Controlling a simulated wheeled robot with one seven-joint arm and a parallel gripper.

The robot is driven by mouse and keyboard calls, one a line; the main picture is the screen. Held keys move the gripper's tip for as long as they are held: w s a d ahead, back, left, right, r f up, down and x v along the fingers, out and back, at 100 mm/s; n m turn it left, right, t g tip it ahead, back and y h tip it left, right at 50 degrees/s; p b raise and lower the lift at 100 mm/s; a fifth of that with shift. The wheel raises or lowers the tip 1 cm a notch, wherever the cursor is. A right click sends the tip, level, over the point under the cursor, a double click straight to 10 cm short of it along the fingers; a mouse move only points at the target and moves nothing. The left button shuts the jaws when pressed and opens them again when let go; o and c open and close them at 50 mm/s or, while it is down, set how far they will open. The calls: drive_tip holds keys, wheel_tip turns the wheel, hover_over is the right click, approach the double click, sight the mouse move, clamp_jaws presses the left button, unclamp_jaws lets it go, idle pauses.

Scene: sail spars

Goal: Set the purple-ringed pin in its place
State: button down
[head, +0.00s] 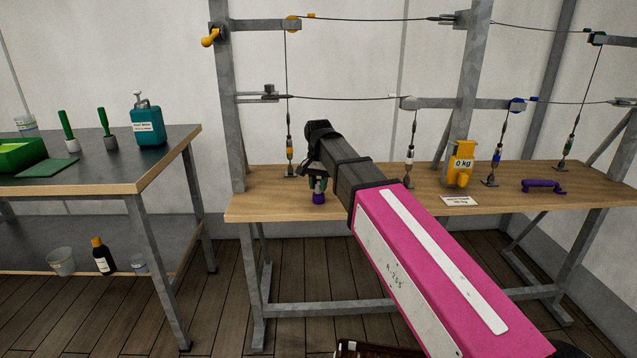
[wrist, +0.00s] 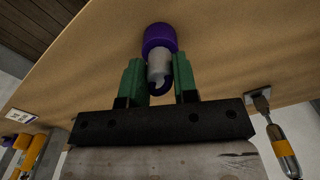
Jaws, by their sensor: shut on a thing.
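The purple-ringed pin (wrist: 159,38) is a short grey cylinder with a wide purple collar, held between the green fingers of my gripper (wrist: 157,68) in the wrist view. In the head view my gripper (head: 318,182) points down over the left part of the wooden bench, with the purple end (head: 318,198) below the fingers. I cannot tell whether the pin touches the bench top. No place marked in purple for the pin is clear to me in these views.
The wooden bench (head: 385,205) carries a metal frame with wires and turnbuckles. A yellow 0 kg gauge (head: 461,164), a white card (head: 459,201) and a purple-handled tool (head: 543,186) stand to the right. A side table (head: 150,170) with a teal canister (head: 147,122) is at left.

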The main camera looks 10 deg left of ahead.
drive_tip(key=shift+f, duration=0.15)
drive_tip(key=c, duration=0.8)
unclamp_jaws()
wheel_tip(320, 180, up, 11)
drive_tip(key=shift+f, duration=0.1)
